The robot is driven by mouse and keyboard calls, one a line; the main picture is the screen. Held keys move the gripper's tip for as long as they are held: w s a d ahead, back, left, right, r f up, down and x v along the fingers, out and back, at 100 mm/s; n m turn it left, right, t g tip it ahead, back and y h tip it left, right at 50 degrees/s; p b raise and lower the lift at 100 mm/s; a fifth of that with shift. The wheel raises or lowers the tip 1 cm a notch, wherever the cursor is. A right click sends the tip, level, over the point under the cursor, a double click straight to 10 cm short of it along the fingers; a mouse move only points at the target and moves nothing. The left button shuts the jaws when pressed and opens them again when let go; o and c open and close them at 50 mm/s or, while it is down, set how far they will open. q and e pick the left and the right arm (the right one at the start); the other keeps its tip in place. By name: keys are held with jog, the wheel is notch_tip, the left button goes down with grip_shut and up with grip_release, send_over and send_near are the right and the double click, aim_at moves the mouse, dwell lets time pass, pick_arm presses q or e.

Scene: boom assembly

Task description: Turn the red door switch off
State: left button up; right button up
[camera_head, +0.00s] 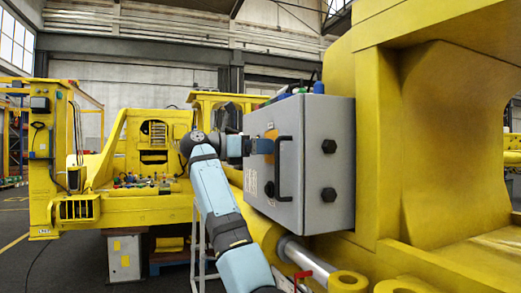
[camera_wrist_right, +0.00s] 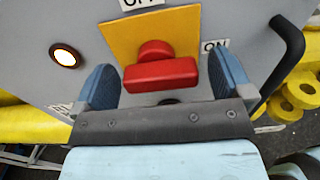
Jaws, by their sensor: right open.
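The red door switch (camera_wrist_right: 160,72) sits on a yellow-orange plate (camera_wrist_right: 122,38) on the grey box door. Its red bar lies sideways in the right wrist view. An "ON" label (camera_wrist_right: 215,46) is to its right, and a partly cut-off "OFF" label (camera_wrist_right: 140,3) is above. My right gripper (camera_wrist_right: 163,84) is open, with one blue finger on each side of the switch and visible gaps. In the head view my right gripper (camera_head: 262,146) is at the box front and hides the switch. My left gripper is not in view.
The grey box (camera_head: 328,205) is mounted beside a large yellow boom structure (camera_head: 377,150). A black door handle (camera_head: 284,170) stands out close to my right gripper. A lit round lamp (camera_wrist_right: 65,56) is left of the switch. Yellow machinery (camera_head: 85,190) stands farther back.

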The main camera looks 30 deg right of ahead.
jog(key=shift+d, duration=0.35)
jog(key=c, duration=0.9)
